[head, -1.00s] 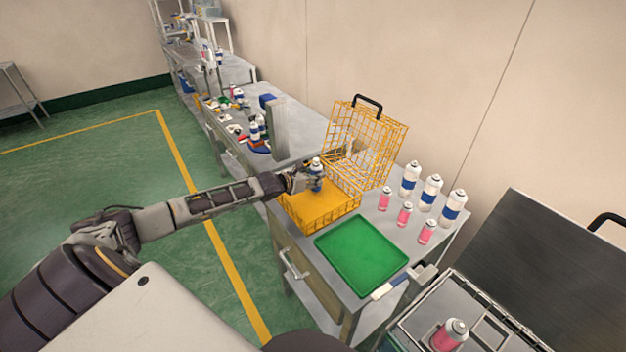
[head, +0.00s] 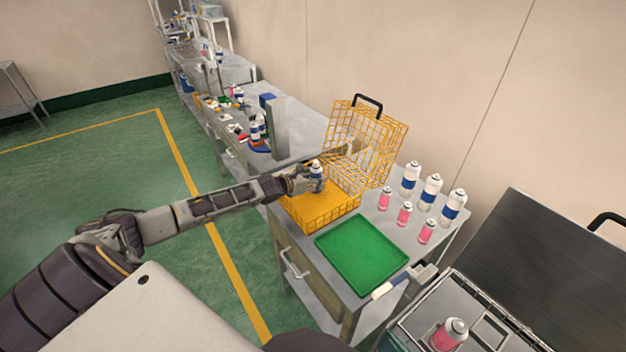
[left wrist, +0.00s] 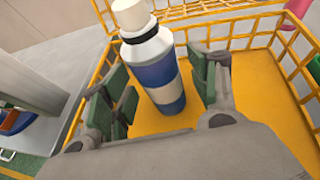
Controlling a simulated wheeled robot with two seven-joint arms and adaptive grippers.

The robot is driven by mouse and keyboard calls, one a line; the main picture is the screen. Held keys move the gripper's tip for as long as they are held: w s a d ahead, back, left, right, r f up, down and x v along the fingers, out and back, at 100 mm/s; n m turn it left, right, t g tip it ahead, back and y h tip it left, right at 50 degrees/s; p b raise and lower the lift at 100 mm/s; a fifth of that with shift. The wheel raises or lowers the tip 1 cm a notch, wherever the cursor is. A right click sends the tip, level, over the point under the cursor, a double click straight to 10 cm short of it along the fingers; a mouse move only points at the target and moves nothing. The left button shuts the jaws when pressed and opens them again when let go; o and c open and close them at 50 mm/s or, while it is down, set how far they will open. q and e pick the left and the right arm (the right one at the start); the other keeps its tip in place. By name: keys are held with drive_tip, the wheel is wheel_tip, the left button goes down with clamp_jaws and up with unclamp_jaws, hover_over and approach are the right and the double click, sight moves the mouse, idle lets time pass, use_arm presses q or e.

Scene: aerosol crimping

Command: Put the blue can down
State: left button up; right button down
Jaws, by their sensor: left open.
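The blue can (head: 317,170), white with a blue band and a white cap, stands in the yellow wire basket (head: 318,215) on the table. In the left wrist view the can (left wrist: 155,70) looks upright on the basket's yellow floor (left wrist: 255,90). My left gripper (head: 305,182) reaches into the basket from the left. In the left wrist view its green-padded fingers (left wrist: 165,95) are apart on either side of the can, with a gap visible on the right side. My right gripper is not in view.
The basket's wire lid (head: 368,145) stands open behind it. A green tray (head: 361,256) lies empty in front. Several white-and-blue cans (head: 431,192) and pink cans (head: 404,214) stand to the right. An open metal box (head: 480,320) is at the lower right.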

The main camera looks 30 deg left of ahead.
use_arm(q)
drive_tip(key=shift+s+r, duration=0.1)
drive_tip(key=shift+s, duration=0.1)
drive_tip(key=shift+v, duration=3.8)
drive_tip(key=shift+p+v, duration=0.35)
drive_tip(key=shift+v, duration=1.55)
drive_tip(key=shift+r, duration=0.2)
drive_tip(key=shift+c, duration=0.4)
